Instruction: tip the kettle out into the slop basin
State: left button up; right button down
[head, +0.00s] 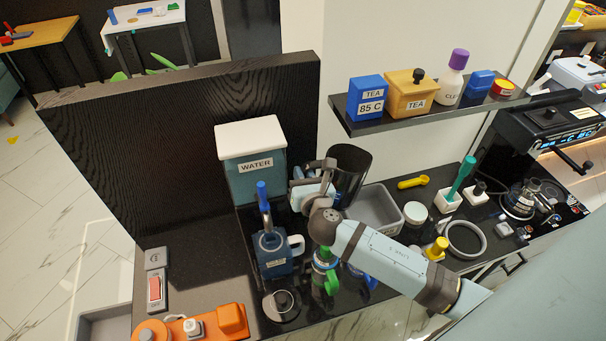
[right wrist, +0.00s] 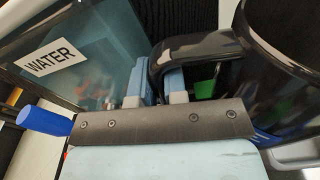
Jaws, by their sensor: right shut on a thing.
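The black kettle (head: 349,176), an open-topped jug, is at the middle of the counter, between the water tank and the grey slop basin. It also fills the right side of the right wrist view (right wrist: 285,60). My right gripper (head: 318,186) is at the kettle's left side, shut on its dark handle (right wrist: 195,47). I cannot tell whether the kettle is clear of the counter; its lower part is partly hidden. The grey slop basin (head: 395,211) is just right of the kettle, its near part hidden by my right arm. My left gripper is not in view.
The water tank (head: 251,173) stands left of the kettle. A blue jug (head: 272,262) stands in front of it. A shelf (head: 440,117) with tea boxes is above and behind. A yellow scoop (head: 412,182) and a white round lid (head: 415,212) lie right of the basin.

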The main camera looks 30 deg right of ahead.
aim_at(335, 176)
jog(key=shift+f, duration=0.4)
jog(key=shift+a+f+m+b, duration=0.1)
jog(key=shift+f+m+b, duration=0.35)
jog(key=shift+b, duration=0.25)
jog(key=shift+f+m+b, duration=0.85)
jog(key=shift+f+b, duration=0.65)
jog(key=shift+b, duration=0.15)
jog(key=m, duration=0.1)
jog(key=d+m, duration=0.1)
jog(key=shift+s+d+r+m+y+b, duration=0.15)
jog(key=shift+s+d+m+y+b, duration=0.05)
jog(key=shift+d+m+y+b, duration=0.15)
jog(key=shift+s+d+r+m+t+p, duration=0.15)
jog(key=shift+d+r+m+p, duration=0.1)
jog(key=shift+r+m, duration=0.15)
jog(key=shift+d+r+m+t+p, duration=0.15)
jog(key=shift+d+r+m+p, duration=0.1)
jog(key=shift+r, duration=0.2)
jog(key=shift+s+d+m, duration=0.15)
jog(key=shift+d+m, duration=0.45)
jog(key=shift+d+r, duration=0.2)
jog(key=shift+s+d+r+m, duration=0.1)
jog(key=shift+d+r+m, duration=0.25)
jog(key=shift+m, duration=0.25)
jog(key=shift+s+d+r+m+p, duration=0.15)
jog(key=shift+d+r+m+p, duration=0.15)
jog(key=shift+d+r+m, duration=0.15)
jog(key=shift+s+d+r+m+p, duration=0.15)
jog(key=shift+d+r+m+p, duration=0.15)
jog(key=shift+d, duration=0.25)
